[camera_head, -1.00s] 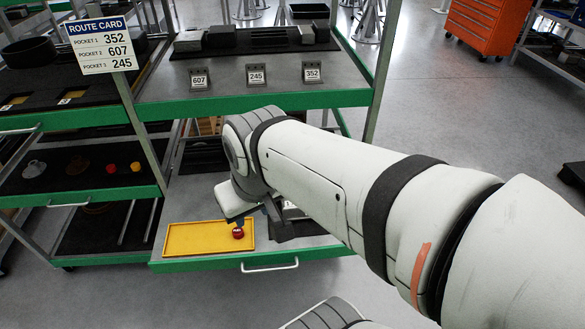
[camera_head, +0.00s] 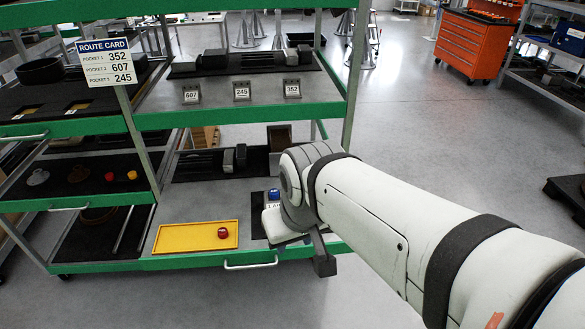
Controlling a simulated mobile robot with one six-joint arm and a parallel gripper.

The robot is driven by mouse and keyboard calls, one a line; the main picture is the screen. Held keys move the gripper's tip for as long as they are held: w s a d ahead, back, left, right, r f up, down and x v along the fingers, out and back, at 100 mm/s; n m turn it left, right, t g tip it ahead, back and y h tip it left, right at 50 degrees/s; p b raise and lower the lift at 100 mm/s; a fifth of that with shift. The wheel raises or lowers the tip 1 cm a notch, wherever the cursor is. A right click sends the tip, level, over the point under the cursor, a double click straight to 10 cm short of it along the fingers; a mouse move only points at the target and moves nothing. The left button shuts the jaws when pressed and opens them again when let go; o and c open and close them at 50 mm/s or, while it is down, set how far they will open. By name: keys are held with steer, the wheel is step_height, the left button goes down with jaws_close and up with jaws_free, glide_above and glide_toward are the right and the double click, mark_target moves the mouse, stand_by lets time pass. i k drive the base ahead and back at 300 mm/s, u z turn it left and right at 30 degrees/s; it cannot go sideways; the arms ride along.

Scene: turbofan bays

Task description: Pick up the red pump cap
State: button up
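A small red cap (camera_head: 223,233) sits in the right part of a shallow yellow tray (camera_head: 176,238) on the lower shelf, apart from my gripper. Another small red round piece (camera_head: 109,177) lies on the dark middle shelf at the left; I cannot tell whether it is the same kind of cap. My gripper (camera_head: 318,258) is to the right of the tray, by the shelf's front edge. One dark finger shows; the rest is hidden by my wrist, so its opening cannot be seen.
A blue piece (camera_head: 274,195) stands on a dark mat behind my wrist. The green-edged upper shelf (camera_head: 240,113) hangs above, carrying tags 607, 245 and 352. A route card (camera_head: 107,62) is on the left post. Open floor lies to the right.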

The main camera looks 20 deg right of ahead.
mark_target(222, 232)
steer(key=z, duration=0.45)
steer(key=i, duration=1)
steer(key=z, duration=0.2)
steer(key=k, duration=0.5)
steer(key=u, duration=0.65)
steer(key=i, duration=0.35)
steer(key=u, duration=0.55)
